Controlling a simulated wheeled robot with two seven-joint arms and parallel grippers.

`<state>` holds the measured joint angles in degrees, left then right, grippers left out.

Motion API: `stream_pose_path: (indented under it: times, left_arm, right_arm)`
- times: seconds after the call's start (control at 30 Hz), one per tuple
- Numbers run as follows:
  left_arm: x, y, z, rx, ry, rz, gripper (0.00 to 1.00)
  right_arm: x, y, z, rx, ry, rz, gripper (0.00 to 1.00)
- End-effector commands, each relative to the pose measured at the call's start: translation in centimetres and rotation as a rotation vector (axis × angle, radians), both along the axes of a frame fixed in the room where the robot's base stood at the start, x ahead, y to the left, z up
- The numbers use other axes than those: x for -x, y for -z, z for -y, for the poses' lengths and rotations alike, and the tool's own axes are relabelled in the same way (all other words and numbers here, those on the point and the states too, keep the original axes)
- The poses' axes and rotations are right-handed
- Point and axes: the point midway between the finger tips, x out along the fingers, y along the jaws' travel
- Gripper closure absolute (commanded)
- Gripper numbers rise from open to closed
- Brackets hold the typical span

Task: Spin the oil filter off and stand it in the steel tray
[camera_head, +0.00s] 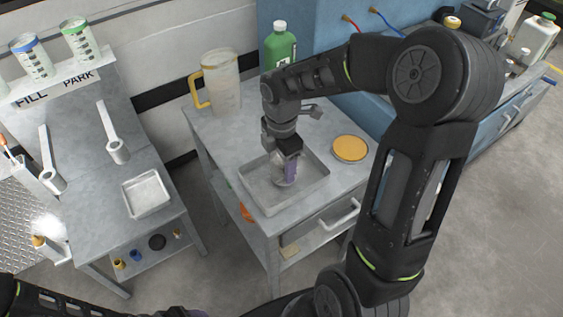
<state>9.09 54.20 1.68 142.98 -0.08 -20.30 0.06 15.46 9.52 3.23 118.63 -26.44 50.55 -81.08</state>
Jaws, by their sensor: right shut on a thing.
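A shallow rectangular steel tray (258,200) sits on the grey metal bench in the middle. My right gripper (288,172) points down into it and is shut on a pale cylinder, which looks like the oil filter (283,182). My left arm crosses the bottom left corner. Only a bit of purple at the bottom edge suggests its gripper, and its jaws cannot be made out.
A jug with a yellow handle (222,85) and a green bottle (279,47) stand behind the tray. An orange-yellow disc (350,149) lies right of it. The left bench holds a smaller tray (146,194), white-grey handled tools (117,150) and a FILL/PARK shelf (55,90) with containers.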

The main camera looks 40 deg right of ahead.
Motion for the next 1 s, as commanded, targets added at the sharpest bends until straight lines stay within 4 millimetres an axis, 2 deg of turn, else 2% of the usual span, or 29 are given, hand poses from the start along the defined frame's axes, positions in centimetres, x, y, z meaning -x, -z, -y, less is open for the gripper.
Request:
stream_pose_path:
  times: [0.8,0.83,1.0]
  left_arm:
    - [0.00,0.60,0.00,0.000,0.000,0.000,0.36]
    - [0.00,0.60,0.00,0.000,0.000,0.000,0.36]
    - [0.00,0.60,0.00,0.000,0.000,0.000,0.36]
  right_arm:
    - [-0.03,0.98,0.00,0.000,0.000,0.001,0.95]
    - [-0.03,0.97,0.00,0.000,0.000,0.001,0.36]
    - [-0.02,0.98,0.00,0.000,0.000,0.001,0.22]
